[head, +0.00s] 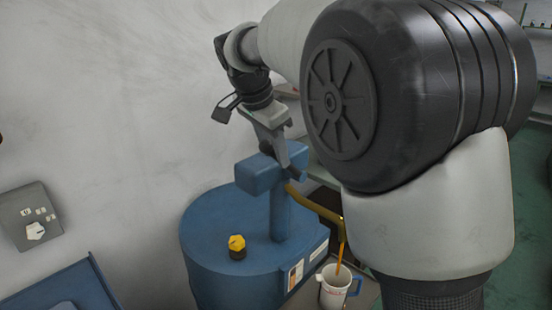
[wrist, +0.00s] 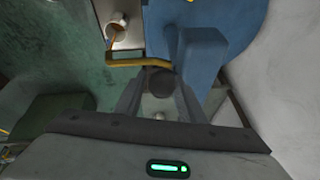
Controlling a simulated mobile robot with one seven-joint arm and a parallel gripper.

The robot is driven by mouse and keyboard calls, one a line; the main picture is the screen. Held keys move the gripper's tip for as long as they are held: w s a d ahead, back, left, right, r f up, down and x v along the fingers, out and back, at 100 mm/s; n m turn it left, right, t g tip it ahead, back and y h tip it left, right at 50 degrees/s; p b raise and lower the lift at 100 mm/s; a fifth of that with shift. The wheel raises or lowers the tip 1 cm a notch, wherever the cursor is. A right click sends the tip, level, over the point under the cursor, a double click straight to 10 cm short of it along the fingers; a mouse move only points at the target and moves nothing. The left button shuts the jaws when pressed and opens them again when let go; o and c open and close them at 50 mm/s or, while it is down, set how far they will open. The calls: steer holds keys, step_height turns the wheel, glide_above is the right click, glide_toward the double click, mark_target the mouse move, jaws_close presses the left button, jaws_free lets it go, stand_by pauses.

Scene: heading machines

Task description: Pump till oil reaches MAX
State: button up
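A blue oil drum (head: 215,235) carries a blue pump head (head: 258,175) and a yellow spout (head: 315,205). Orange oil (head: 340,257) runs from the spout into a white jug (head: 334,292). The jug also shows in the wrist view (wrist: 117,27), with oil inside; its MAX mark is too small to read. My gripper (head: 282,160) is at the pump head. In the wrist view (wrist: 160,88) its fingers stand on both sides of a dark round handle knob (wrist: 161,81) and appear to touch it. The rest of the handle is hidden.
A yellow-and-black cap (head: 237,246) sits on the drum top. A grey switch box (head: 30,217) is on the wall at left, above a blue panel (head: 65,290). The wall is close behind the drum. My arm blocks much of the right side.

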steer(key=shift+x, duration=1.1)
